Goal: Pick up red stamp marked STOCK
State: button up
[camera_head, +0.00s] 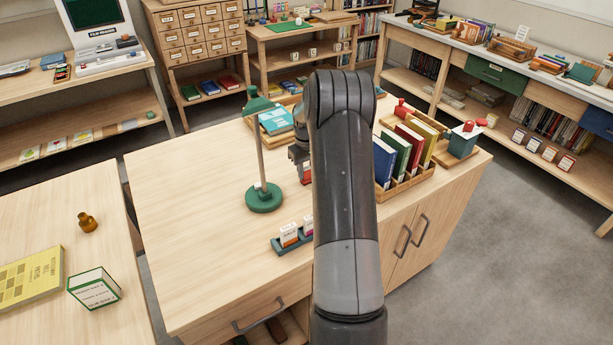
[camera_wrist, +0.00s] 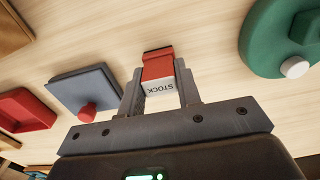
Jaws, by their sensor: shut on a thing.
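The red stamp (camera_wrist: 157,66) has a white face reading STOCK, seen upside down in the wrist view. My gripper (camera_wrist: 161,90) is shut on it, with one finger on each side. In the head view my gripper (camera_head: 300,158) is over the middle of the wooden cabinet top (camera_head: 190,200), partly hidden behind my arm. Only a bit of red shows below the fingers there. I cannot tell whether the stamp touches the top.
A green lamp (camera_head: 264,198) stands close by; its base (camera_wrist: 268,45) is at right in the wrist view. A blue-grey lidded pad (camera_wrist: 88,88) and red tray (camera_wrist: 25,110) lie left. Books (camera_head: 384,160) stand right of my arm; a small rack (camera_head: 288,243) is in front.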

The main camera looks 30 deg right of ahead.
jog(key=shift+c, duration=1)
jog(key=shift+r, duration=0.15)
